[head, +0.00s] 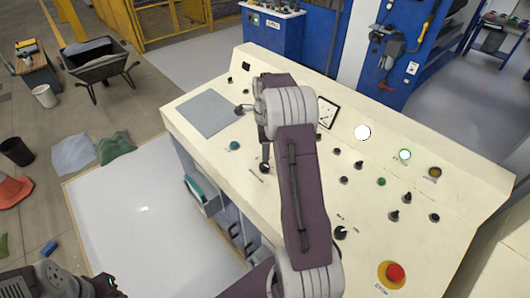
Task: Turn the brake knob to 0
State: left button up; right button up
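A cream control console (440,250) fills the middle and right, with several small black knobs on its sloping top. I cannot read their labels, so I cannot tell which is the brake knob; a larger black knob (340,232) sits right of my forearm. My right arm reaches up from the bottom centre over the console. My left arm's end (105,287) is low at the bottom left, away from the console.
The console also bears a red mushroom button (395,272) on yellow, a dial gauge (327,112), lit lamps (362,132) and a grey plate (207,113). Blue machines (410,60) stand behind. A wheelbarrow (97,62) and a white floor area (145,220) lie left.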

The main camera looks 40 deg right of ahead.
aim_at(265, 165)
jog(key=s+f, duration=0.1)
jog(key=s+a+f, duration=0.1)
jog(key=shift+s+a, duration=0.3)
jog(key=shift+s, duration=0.1)
jog(key=f, duration=0.2)
jog(key=w+d+f, duration=0.1)
jog(key=w+f, duration=0.1)
jog(key=f, duration=0.1)
jog(key=shift+d+f+p, duration=0.2)
jog(key=shift+f+p, duration=0.1)
jog(key=shift+p, duration=0.05)
jog(key=shift+w+f, duration=0.1)
jog(key=shift+f, duration=0.15)
jog(key=shift+s+a+r, duration=0.3)
jog(key=shift+s+r, duration=0.05)
jog(key=shift+s, duration=0.1)
jog(key=shift+c, duration=0.3)
jog(key=shift+w+d+f, duration=0.15)
jog(key=shift+w+f, duration=0.05)
jog(key=shift+w, duration=0.05)
jog(key=c, duration=1)
pick_arm(q)
jog(key=shift+s+a+r, duration=0.4)
jog(key=shift+s+a, duration=0.05)
jog(key=shift+s, duration=0.05)
pick_arm(e)
grip_shut()
